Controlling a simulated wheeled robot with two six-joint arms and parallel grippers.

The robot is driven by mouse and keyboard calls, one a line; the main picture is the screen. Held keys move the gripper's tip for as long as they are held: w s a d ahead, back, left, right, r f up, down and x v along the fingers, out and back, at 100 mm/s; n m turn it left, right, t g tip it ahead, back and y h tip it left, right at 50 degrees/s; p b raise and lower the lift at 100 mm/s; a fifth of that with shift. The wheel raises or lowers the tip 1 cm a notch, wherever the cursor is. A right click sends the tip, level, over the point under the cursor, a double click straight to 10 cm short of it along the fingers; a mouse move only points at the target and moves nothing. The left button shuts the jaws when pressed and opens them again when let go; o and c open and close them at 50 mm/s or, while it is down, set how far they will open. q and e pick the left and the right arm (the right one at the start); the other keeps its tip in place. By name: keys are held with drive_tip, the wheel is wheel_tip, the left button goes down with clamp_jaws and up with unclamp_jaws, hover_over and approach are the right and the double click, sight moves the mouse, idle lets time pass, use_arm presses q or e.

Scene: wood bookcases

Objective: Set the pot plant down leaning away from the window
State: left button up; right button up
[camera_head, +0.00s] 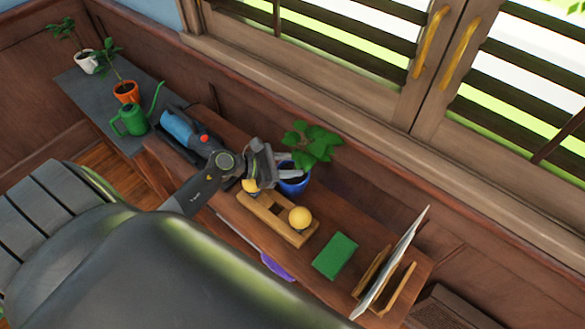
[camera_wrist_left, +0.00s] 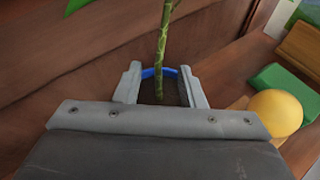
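The pot plant has a blue pot (camera_head: 294,185) and broad green leaves (camera_head: 312,144); it is at the window side of the wooden top. In the head view its leaves sit up and right of the pot, on the window side. My left gripper (camera_head: 288,174) reaches it from the left. In the left wrist view the gripper fingers (camera_wrist_left: 162,88) flank the pot, with its blue rim (camera_wrist_left: 158,72), dark soil and green stem (camera_wrist_left: 162,45) between them and no clear gap. I cannot tell whether the pot's base touches the top. My right gripper is not in view. The shuttered window (camera_head: 400,60) is behind.
A wooden block (camera_head: 275,218) with yellow balls (camera_head: 300,217) is close in front of the pot. A green block (camera_head: 335,255) and a rack holding a pale panel (camera_head: 390,265) are to the right.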

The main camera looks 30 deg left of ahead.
sight(305, 174)
use_arm(q)
drive_tip(key=p+x, duration=0.1)
drive_tip(key=x, duration=0.3)
drive_tip(key=shift+d, duration=0.4)
drive_tip(key=shift+r, duration=0.1)
clamp_jaws()
drive_tip(key=shift+w, duration=0.1)
idle(0.8)
